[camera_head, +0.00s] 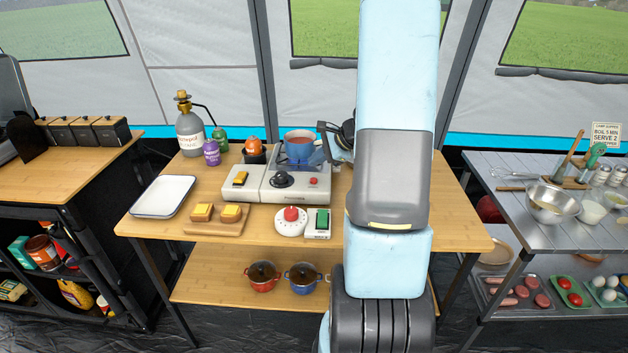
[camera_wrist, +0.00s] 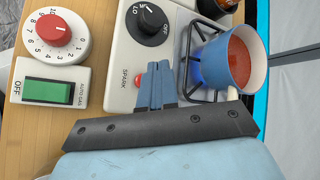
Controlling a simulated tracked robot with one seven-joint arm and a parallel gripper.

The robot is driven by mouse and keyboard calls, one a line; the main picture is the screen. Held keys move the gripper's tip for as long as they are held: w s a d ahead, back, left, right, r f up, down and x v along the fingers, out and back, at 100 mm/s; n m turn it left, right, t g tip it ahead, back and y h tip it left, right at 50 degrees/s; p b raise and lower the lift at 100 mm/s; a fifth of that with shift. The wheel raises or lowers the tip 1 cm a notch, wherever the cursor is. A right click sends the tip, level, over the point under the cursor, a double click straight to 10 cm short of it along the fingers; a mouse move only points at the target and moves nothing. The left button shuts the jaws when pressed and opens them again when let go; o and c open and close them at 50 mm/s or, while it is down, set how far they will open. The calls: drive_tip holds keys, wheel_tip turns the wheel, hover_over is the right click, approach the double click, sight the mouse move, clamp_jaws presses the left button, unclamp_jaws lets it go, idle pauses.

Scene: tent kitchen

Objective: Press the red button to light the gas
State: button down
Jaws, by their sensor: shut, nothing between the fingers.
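The red button (camera_wrist: 138,81), beside the word SPARK, is on the white gas stove (camera_wrist: 120,70). In the head view, the button (camera_head: 313,181) is at the stove's front right. My gripper (camera_wrist: 157,84) is shut and empty; its fingertips appear just right of the button in the wrist view, and whether they touch it cannot be told. In the head view my arm hides most of the gripper. The black stove knob (camera_wrist: 148,20) is marked LO and OFF. A blue pot of red liquid (camera_wrist: 228,62) sits on the burner, with a blue glow beneath it.
A white timer with a red dial (camera_head: 291,215) and a green AUTO GAS switch (camera_head: 319,221) stand in front of the stove. Toast on a board (camera_head: 216,219), a white tray (camera_head: 164,196) and a gas bottle (camera_head: 190,134) are to the left.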

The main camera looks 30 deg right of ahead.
drive_tip(key=shift+r, duration=0.95)
drive_tip(key=shift+a+r, duration=0.15)
drive_tip(key=s+a+r+n+g, duration=0.2)
drive_tip(key=s+a+r+n, duration=0.25)
drive_tip(key=a+r, duration=0.4)
drive_tip(key=s+a+r+n+h, duration=0.2)
drive_tip(key=s+a+r+n, duration=0.3)
drive_tip(key=s, duration=0.5)
drive_tip(key=s+a+r+n+h, duration=0.3)
drive_tip(key=s+a+r+n, duration=0.2)
drive_tip(key=s+n, duration=0.5)
wheel_tip(320, 180, up, 2)
drive_tip(key=shift+s+r+h, duration=0.1)
drive_tip(key=shift+s+h, duration=0.05)
drive_tip(key=shift+h, duration=0.15)
